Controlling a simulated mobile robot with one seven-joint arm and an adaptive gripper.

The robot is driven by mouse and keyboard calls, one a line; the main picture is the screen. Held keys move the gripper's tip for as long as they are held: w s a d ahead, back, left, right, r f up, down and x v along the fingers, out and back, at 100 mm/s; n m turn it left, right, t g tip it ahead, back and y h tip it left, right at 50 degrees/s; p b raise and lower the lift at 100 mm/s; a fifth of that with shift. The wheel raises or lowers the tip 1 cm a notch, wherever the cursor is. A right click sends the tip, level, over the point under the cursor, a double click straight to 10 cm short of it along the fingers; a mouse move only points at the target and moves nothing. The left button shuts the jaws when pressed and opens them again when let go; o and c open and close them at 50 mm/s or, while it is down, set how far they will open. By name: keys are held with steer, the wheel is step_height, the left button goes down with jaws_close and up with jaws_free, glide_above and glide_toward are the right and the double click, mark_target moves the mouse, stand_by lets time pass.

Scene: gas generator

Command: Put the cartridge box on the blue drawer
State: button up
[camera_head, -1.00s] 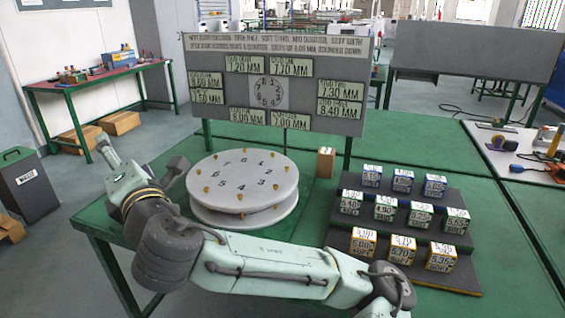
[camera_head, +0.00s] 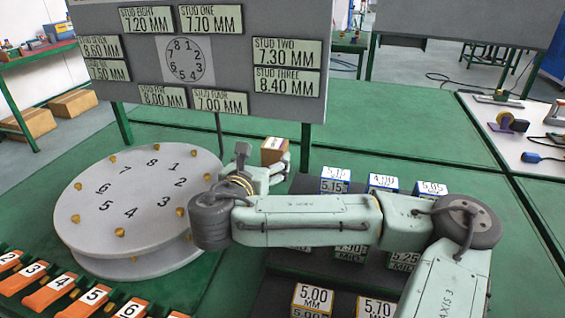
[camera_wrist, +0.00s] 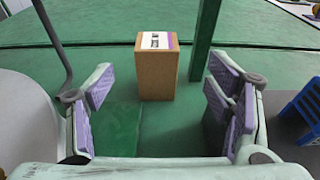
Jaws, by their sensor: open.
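The small brown box (camera_head: 274,150), which I take as the cartridge box, stands upright on the green table behind the round disc. In the wrist view the box (camera_wrist: 158,75) has a white and purple label on top and stands centred between my fingers in the picture. My gripper (camera_wrist: 160,97) is open and empty, with purple pads on both sides. In the head view my gripper (camera_head: 264,168) is close beside the box, partly covering its lower part. I cannot make out a blue drawer in either view.
A grey round numbered disc (camera_head: 140,205) stands left of my gripper. A grey board (camera_head: 215,60) on green posts rises behind. Stepped cubes (camera_head: 383,183) stand right, partly hidden by my arm. Orange numbered pieces (camera_head: 46,293) lie front left. Green table behind right is clear.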

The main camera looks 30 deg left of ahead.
mark_target(275, 146)
steer(key=p+x, duration=0.1)
steer(key=x, duration=0.4)
steer(key=shift+f, duration=0.2)
steer(key=p+x, duration=0.1)
steer(key=x, duration=0.2)
steer(key=p+x, duration=0.1)
steer(key=x, duration=0.2)
steer(key=shift+s+a, duration=0.15)
steer(key=shift+a, duration=0.05)
steer(key=c, duration=1.4)
